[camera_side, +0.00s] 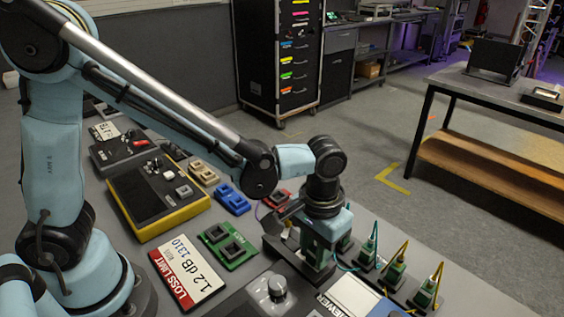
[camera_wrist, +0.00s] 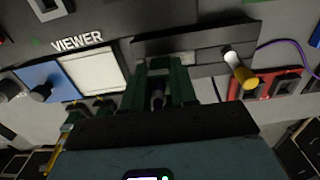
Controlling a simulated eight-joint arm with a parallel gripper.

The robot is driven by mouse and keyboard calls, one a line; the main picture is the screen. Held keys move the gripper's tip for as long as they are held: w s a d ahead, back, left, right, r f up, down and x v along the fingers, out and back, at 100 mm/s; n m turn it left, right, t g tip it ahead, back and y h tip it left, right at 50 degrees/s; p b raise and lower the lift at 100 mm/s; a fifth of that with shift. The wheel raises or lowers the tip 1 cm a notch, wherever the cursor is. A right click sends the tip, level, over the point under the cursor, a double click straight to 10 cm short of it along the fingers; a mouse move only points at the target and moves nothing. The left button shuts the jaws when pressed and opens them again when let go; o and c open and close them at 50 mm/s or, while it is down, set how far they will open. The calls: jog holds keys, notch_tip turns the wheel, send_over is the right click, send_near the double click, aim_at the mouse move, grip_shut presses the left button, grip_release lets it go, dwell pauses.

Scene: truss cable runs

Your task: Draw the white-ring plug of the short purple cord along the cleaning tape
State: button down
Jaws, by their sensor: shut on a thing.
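My gripper (camera_side: 317,268) has its green fingers closed low over a dark cleaner block (camera_side: 279,246). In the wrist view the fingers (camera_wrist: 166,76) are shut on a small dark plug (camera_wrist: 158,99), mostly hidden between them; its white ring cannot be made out. The cleaner block (camera_wrist: 150,45) has a pale tape strip (camera_wrist: 180,57) in its top, just beyond the fingertips. I cannot tell if the plug touches the tape. The purple cord (camera_wrist: 288,43) shows at the right of the wrist view and passes behind the block; a bit shows in the side view (camera_side: 259,210).
A white-and-yellow cylinder (camera_wrist: 239,69) stands at the block's right end. A red socket block (camera_side: 277,198) is behind it. Several green plugs with cords (camera_side: 396,268) stand right of my gripper. A viewer (camera_side: 352,296) is in front; a green socket board (camera_side: 229,246) is left.

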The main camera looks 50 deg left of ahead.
jog(key=shift+d, duration=0.35)
dwell(0.5)
jog(key=shift+a, duration=2)
dwell(2.1)
jog(key=shift+r, duration=2.7)
